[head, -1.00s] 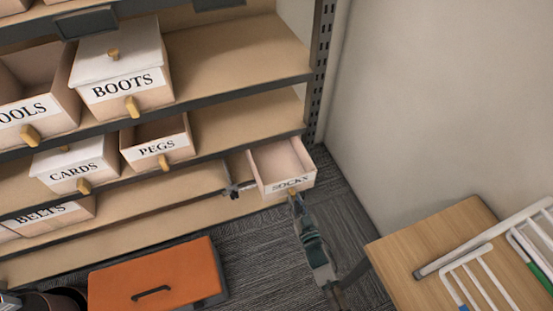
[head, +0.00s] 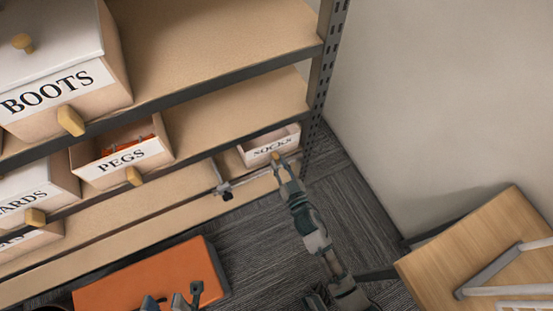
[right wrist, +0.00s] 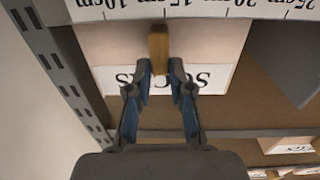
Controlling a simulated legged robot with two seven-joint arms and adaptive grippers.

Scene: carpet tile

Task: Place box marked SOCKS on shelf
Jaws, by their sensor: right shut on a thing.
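The pale SOCKS box (head: 262,140) is at the right end of a lower shelf (head: 200,211), beside the metal upright. Its front with the white label faces me, and the shelf above hides part of its back. My right gripper (head: 279,160) is shut on the yellow knob at the box's front. In the right wrist view the knob (right wrist: 159,50) stands between the fingertips (right wrist: 160,75), and the SOCKS label (right wrist: 205,77) shows upside down behind. My left gripper (head: 172,300) is at the bottom edge, partly cut off, with its fingers apart and empty.
A PEGS box (head: 120,160) and a BOOTS box (head: 65,85) stand to the left. A metal upright (head: 325,70) is close to the right. A clamp-like grey fitting (head: 224,189) sits on the shelf edge. An orange lidded box (head: 150,275) and a wooden table (head: 480,250) are nearer.

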